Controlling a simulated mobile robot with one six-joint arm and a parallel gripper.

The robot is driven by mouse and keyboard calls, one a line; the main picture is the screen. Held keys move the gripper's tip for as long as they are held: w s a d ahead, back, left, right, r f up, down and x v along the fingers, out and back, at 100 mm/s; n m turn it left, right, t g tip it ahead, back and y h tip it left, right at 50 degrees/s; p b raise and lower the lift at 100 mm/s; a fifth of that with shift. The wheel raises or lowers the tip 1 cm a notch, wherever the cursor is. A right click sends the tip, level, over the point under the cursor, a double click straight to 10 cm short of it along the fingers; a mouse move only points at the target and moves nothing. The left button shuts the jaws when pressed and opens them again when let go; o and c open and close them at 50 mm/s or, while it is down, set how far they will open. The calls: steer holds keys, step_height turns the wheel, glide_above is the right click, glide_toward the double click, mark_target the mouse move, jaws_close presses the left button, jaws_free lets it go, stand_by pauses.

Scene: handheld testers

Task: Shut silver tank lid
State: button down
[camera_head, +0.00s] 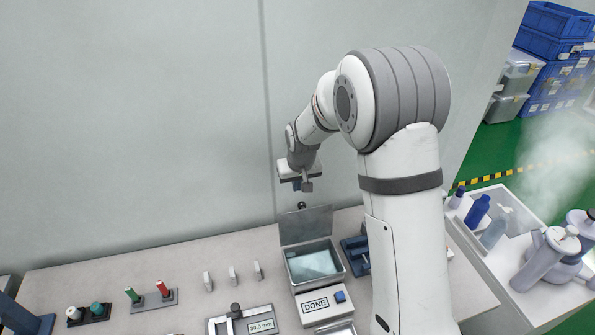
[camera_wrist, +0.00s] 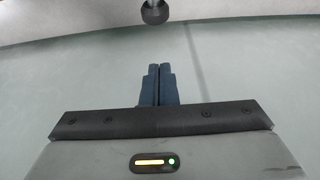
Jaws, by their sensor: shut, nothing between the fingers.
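The silver tank (camera_head: 290,267) stands on the bench in the head view, with pale liquid or a glossy surface inside. Its lid (camera_head: 306,225) stands open, raised upright at the tank's back edge. A dark round knob (camera_head: 301,206) shows at the lid's top; what seems to be the same knob (camera_wrist: 154,11) is at the top of the wrist view. My gripper (camera_head: 303,187) is above and behind the raised lid, apart from it. In the wrist view, the blue fingers of my gripper (camera_wrist: 159,68) are together and empty.
A box marked DONE with a blue button (camera_head: 340,297) sits in front of the tank. A blue device (camera_head: 355,250) stands close to its right. A caliper-like gauge (camera_head: 240,322), small blocks (camera_head: 232,273) and red and green plugs (camera_head: 163,289) lie left. A wall rises behind.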

mark_target(304, 220)
steer(key=s, duration=0.2)
steer(key=s+d+f+p, duration=0.1)
steer(key=shift+s, duration=0.3)
stand_by(0.3)
